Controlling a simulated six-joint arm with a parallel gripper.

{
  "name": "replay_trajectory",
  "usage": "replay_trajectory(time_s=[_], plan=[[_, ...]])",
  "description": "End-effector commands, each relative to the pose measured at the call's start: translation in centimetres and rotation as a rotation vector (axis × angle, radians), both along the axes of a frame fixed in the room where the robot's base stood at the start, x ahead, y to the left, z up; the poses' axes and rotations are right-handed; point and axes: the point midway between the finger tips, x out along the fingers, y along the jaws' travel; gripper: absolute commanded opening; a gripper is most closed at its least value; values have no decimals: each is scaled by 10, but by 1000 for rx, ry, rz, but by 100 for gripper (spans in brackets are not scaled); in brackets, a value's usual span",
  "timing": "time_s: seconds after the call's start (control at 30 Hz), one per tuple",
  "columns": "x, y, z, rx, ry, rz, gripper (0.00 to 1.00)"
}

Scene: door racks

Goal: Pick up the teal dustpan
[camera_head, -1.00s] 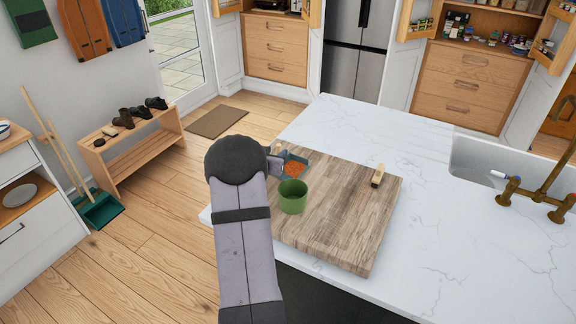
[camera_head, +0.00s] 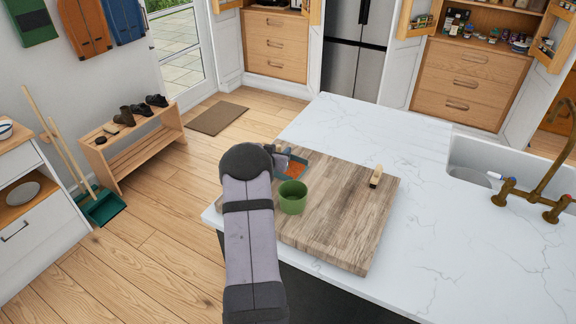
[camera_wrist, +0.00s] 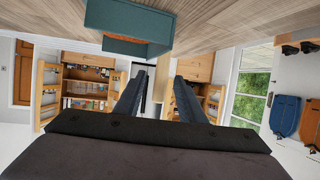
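A teal dustpan (camera_head: 296,158) with orange bits in it sits at the far left corner of the wooden board on the white counter. In the wrist view, a teal body (camera_wrist: 125,22) fills the top middle, beyond my fingertips. My gripper (camera_wrist: 160,77) is open, its two dark fingers apart. A pale strip shows between the fingers; I cannot tell whether it is a handle or background. In the head view my gripper (camera_head: 281,150) is beside the dustpan's far left side, partly hidden by my arm. I cannot tell whether it touches.
A green cup (camera_head: 292,198) stands on the wooden board (camera_head: 345,215) just in front of the dustpan. A wooden-handled tool (camera_head: 376,175) lies on the board's right. A green dustpan (camera_head: 105,209) with a broom is on the floor at left. The counter (camera_head: 420,215) right of the board is clear.

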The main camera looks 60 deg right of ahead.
Motion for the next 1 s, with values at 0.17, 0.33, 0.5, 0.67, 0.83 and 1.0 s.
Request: replay_trajectory(time_s=[0.17,0.33,0.5,0.67,0.83,1.0], plan=[[0,0,0,0,0,0,36],[0,0,0,0,0,0,0],[0,0,1,-2,-1,0,0],[0,0,2,-2,-1,0,0],[0,-1,10,-4,-3,-1,0],[1,-1,33,-6,-5,-1,0]])
